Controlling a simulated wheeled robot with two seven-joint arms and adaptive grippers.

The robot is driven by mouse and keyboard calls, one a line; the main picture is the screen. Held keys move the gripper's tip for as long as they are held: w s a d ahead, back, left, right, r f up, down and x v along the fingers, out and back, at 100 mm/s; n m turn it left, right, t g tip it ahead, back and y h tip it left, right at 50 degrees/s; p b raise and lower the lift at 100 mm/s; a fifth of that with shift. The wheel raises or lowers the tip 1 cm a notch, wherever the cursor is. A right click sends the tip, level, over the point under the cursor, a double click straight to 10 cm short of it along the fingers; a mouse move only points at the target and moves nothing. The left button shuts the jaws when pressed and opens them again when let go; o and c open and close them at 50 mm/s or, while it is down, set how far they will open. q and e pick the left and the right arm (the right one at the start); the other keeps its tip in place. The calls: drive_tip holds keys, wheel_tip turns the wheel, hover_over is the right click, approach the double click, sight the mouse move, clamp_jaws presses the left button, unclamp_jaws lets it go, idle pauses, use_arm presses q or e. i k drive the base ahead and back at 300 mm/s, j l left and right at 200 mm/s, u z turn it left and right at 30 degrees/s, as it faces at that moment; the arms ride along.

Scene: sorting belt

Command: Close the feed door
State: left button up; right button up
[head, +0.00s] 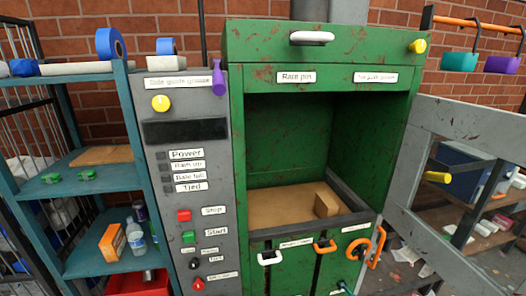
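The feed door, a grey frame with an open middle (410,150), stands open at the right of the green machine (236,130). It swings outward from the right edge of the machine's feed opening. The opening (290,135) is uncovered, and a brown cardboard block (327,204) lies on the brown floor inside it. A yellow handle (437,177) shows within the door's outline; I cannot tell whether it is fixed to the door. Neither of my grippers is in view.
A grey control panel (188,130) with buttons stands left of the opening. Below the opening are a white handle (270,258) and orange handles (325,246). A teal shelf (98,180) stands at left. Shelving with clutter (480,225) lies behind the door.

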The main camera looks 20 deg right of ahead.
sight(501, 134)
drive_tip(key=k+l, duration=0.2)
drive_tip(key=l, duration=0.15)
drive_tip(key=k+l+u, duration=0.1)
drive_tip(key=l, duration=0.3)
drive_tip(key=k+l, duration=0.45)
drive_tip(key=l, duration=0.25)
drive_tip(key=k+l+u, duration=0.1)
drive_tip(key=l, duration=0.25)
drive_tip(key=k+l, duration=0.2)
drive_tip(key=l, duration=0.15)
drive_tip(key=l+u, duration=0.1)
drive_tip(key=l, duration=1.15)
drive_tip(key=i+l, duration=0.1)
drive_tip(key=l, duration=0.25)
drive_tip(key=i+l, duration=0.1)
drive_tip(key=l, duration=0.25)
